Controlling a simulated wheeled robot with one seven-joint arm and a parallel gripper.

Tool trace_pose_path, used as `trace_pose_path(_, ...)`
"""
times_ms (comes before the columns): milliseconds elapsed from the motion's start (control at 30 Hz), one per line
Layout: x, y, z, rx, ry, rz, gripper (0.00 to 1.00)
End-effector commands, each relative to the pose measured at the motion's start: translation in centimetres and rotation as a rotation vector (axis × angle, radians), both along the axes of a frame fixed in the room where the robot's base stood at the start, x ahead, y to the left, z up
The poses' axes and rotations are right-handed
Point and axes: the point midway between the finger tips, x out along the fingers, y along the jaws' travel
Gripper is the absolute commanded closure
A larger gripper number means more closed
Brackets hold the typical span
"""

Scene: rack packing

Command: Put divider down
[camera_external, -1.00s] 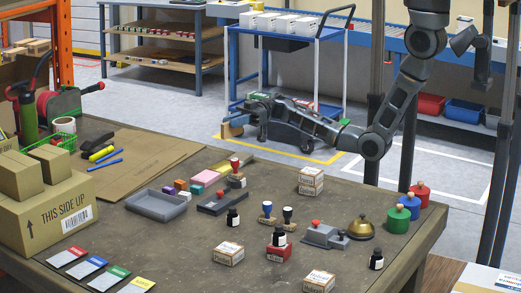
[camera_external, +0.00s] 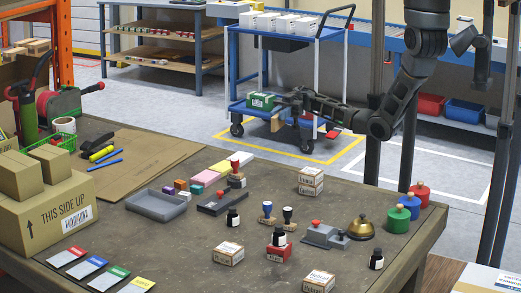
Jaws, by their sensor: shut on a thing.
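A small tan piece, which looks like the divider (camera_external: 277,122), hangs at my gripper (camera_external: 284,103) in the external view. My gripper is shut on it. It is above the table's far edge in the picture, in front of the blue cart's lower shelf. The fingertips are small and dark, so the exact grip is hard to see. I cannot tell whether the divider touches anything.
A blue cart (camera_external: 231,75) stands behind the table, with a green box (camera_external: 261,101) on its lower shelf. The wooden table (camera_external: 190,250) holds a grey tray (camera_external: 158,205), stamps, small boxes, bottles and a brass bell (camera_external: 360,227). Brown cardboard (camera_external: 140,160) lies at the table's left.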

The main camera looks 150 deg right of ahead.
Motion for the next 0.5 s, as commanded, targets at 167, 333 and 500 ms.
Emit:
trace_pose_path(167, 0.0, 0.0, 0.0, 0.0, 0.0, 0.0, 1.0)
trace_pose_path(333, 1.0, 0.2, -0.6, 0.003, -0.001, 0.002, 1.0)
trace_pose_path(500, 4.2, 1.0, -2.4, 0.004, -0.001, 0.003, 1.0)
